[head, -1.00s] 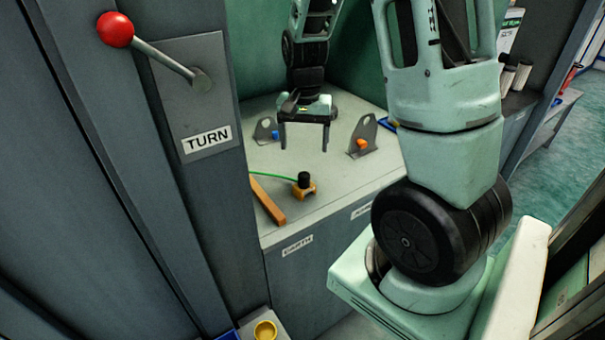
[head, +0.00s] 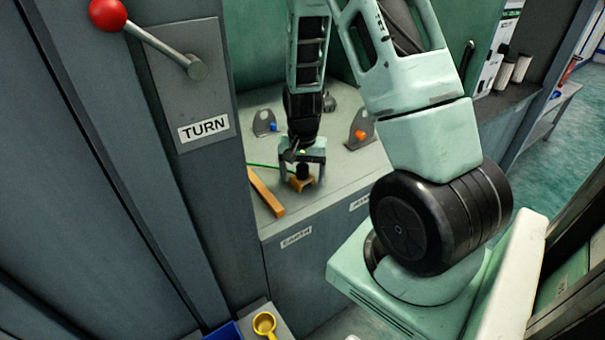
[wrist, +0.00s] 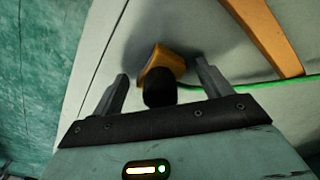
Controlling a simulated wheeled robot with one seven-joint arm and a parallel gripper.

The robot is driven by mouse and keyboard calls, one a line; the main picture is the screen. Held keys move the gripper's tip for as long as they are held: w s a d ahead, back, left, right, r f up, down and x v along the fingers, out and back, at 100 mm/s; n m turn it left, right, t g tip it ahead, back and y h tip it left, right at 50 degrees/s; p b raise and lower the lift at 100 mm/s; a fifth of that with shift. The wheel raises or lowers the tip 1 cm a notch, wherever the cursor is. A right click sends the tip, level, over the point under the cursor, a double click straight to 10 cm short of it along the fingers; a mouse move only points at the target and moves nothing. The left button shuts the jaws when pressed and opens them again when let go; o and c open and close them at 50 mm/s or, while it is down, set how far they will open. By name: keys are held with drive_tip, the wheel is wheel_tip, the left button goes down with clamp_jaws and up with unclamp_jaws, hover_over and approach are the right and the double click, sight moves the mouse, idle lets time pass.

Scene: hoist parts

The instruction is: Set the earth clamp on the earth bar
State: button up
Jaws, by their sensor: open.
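The earth clamp is an orange block (head: 300,183) with a black knob (wrist: 159,88) and a green cable. It stands on the grey bench top near the front edge. The earth bar (head: 266,192), a flat orange-brown bar, lies to its left in the head view and at the upper right in the wrist view (wrist: 262,32). My gripper (head: 302,174) is open above the clamp, pointing down. In the wrist view its two fingers (wrist: 161,92) stand on either side of the clamp, apart from the knob. I cannot tell whether a finger touches the orange block.
Two grey brackets stand behind, one with a blue knob (head: 273,127), one with an orange knob (head: 361,134). A grey panel with a red-balled lever (head: 108,14) and a TURN label rises at left. The bench's right front is clear.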

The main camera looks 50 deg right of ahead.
sight(302, 166)
drive_tip(key=c, duration=1.1)
drive_tip(key=shift+o, duration=0.2)
drive_tip(key=shift+r+p, duration=2.2)
drive_tip(key=shift+r, duration=0.3)
